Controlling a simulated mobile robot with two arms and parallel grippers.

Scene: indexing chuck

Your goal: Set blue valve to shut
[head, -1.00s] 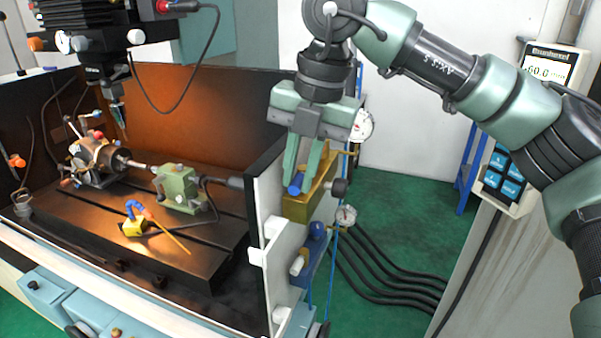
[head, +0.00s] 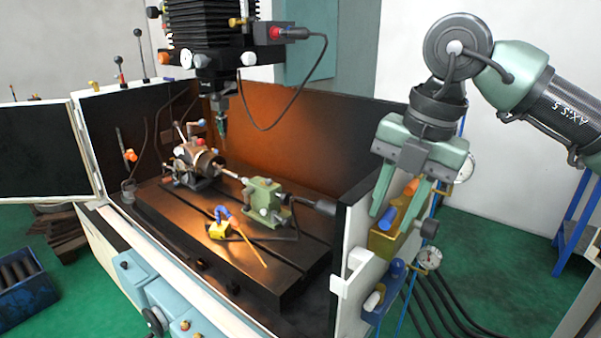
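A brass-yellow valve block (head: 381,243) sits on the outer right end of the machine enclosure. A blue handle (head: 386,219) projects from its front; I take it to be the blue valve. An orange handle (head: 411,188) shows behind it, partly covered by my gripper. My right gripper (head: 391,220) points down over the block. Its two green fingers are apart, with the blue handle between or just behind their tips; I cannot tell whether they touch it. My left gripper is out of view.
A lower blue fitting (head: 398,270) and a pressure gauge (head: 428,258) are close below the block. Black hoses run to the green floor. The enclosure's white end wall (head: 349,240) stands left of the block.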

